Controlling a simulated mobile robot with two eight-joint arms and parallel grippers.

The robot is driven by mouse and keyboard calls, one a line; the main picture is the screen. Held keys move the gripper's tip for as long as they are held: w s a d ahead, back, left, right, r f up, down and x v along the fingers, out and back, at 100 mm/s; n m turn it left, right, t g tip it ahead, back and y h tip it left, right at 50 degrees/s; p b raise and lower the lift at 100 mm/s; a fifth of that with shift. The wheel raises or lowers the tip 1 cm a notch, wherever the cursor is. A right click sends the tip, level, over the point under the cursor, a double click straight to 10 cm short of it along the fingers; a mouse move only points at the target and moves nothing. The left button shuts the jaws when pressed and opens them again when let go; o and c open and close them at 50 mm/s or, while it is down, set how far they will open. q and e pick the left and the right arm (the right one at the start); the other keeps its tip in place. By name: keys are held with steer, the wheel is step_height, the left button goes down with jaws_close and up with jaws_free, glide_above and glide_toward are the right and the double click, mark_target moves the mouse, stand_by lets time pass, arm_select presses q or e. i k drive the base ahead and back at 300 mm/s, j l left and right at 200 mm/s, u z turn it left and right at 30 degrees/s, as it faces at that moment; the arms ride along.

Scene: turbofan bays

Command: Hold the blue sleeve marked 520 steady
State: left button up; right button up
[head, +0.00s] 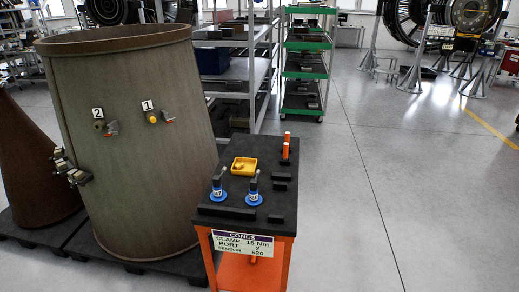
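Two blue ring-shaped pieces with grey upright stems stand on the dark top of an orange cart (232,213): a left blue piece (219,195) and a right blue piece (254,199). Each carries a small white marking that is too small to read, so I cannot tell which one is marked 520. A sign (243,244) on the cart's front reads CONES, CLAMP 15 Nm, PORT 2, and 520 on its last line. Neither of my grippers shows in the head view.
A yellow tray (243,167), orange upright pieces (286,146) and dark blocks sit on the cart. A large brown cone (150,190) with ports labelled 1 and 2 stands left on a dark pallet. A green shelf trolley (304,70) stands behind.

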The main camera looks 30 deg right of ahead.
mark_target(253, 183)
steer(key=i+l, duration=0.15)
steer(key=l, duration=0.2)
steer(key=i+l, duration=0.15)
steer(key=l, duration=0.2)
steer(key=i+l, duration=0.2)
steer(key=l, duration=0.15)
